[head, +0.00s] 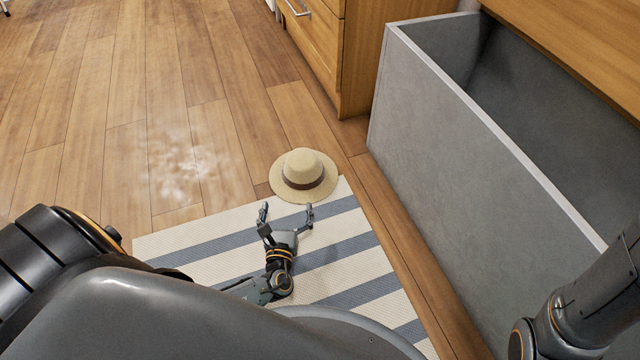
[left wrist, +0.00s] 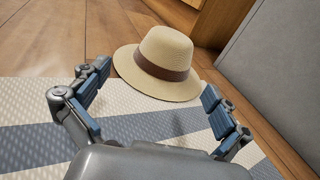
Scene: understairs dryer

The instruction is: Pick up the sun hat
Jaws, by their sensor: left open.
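The sun hat (head: 304,172) is straw-coloured with a brown band. It rests upright, brim down, at the far edge of the striped rug, partly on the wood floor. It also shows in the left wrist view (left wrist: 162,62), beyond the fingers. My left gripper (head: 285,212) is open and empty, low over the rug, with its fingers pointing toward the hat. In the left wrist view its two fingers (left wrist: 155,92) are spread wide, with the near brim just ahead between them and no clear contact. My right gripper is not in view; only part of the right arm shows at lower right.
A grey open-topped bin or panelled box (head: 470,150) stands to the right of the hat. A wooden cabinet (head: 345,60) with a metal handle is behind it. The striped rug (head: 350,255) lies under my left gripper.

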